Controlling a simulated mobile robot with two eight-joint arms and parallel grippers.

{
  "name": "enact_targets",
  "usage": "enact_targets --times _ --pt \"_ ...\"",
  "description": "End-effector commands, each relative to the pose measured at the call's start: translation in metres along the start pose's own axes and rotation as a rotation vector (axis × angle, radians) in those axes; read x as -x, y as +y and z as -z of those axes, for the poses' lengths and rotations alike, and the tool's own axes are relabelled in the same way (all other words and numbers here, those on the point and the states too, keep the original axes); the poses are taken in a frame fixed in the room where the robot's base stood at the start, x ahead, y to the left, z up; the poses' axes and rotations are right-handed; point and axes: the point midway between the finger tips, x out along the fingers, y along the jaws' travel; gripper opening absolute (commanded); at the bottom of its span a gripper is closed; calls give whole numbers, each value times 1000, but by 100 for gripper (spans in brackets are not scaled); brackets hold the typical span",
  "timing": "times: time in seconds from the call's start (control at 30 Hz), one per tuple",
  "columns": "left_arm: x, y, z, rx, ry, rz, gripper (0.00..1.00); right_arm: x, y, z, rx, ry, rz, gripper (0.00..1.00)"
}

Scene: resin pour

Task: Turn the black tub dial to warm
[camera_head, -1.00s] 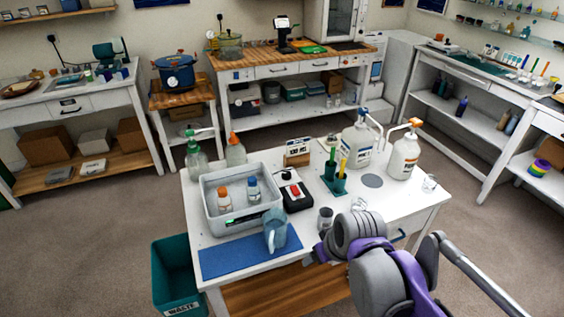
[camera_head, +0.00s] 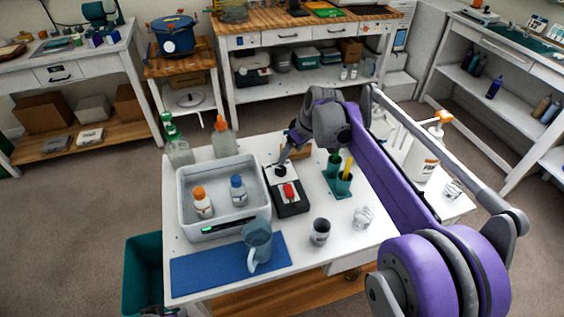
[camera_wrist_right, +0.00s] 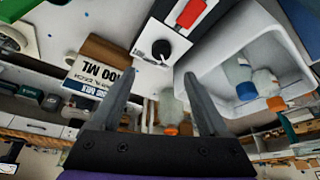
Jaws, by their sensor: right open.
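The black dial (camera_wrist_right: 161,49) is a small round knob on the white panel of a black control box (camera_head: 291,205), next to a red rocker switch (camera_head: 289,191). The box stands beside the grey tub (camera_head: 182,205), which holds two bottles with orange and blue caps. My right gripper (camera_wrist_right: 159,75) is open and empty. In the wrist view the dial shows just beyond the gap between its fingertips, apart from both. In the head view the gripper is over the dial end of the box and partly hides it. The dial's setting is too small to read. My left gripper is out of view.
A teal holder (camera_head: 340,186) with tools stands right of the box. A dark cup (camera_head: 320,231) and a pitcher (camera_head: 257,243) on a blue mat (camera_head: 190,270) are in front. A sign card (camera_wrist_right: 100,67) stands close to the gripper.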

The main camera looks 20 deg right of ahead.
Motion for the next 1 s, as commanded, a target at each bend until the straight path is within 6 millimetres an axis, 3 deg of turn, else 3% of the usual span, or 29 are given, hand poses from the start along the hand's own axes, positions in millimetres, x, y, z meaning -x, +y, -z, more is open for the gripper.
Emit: enact_targets --times 0.5,0.7,0.97,1.0 --pt "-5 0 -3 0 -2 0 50 -87 -1 0 0 0 0 78" --pt "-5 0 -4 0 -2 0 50 -101 0 0 0 0 -1 78" --pt "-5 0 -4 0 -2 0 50 -102 -1 0 -1 0 -1 78" --pt "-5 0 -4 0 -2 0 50 -102 -1 0 -1 0 -1 75"
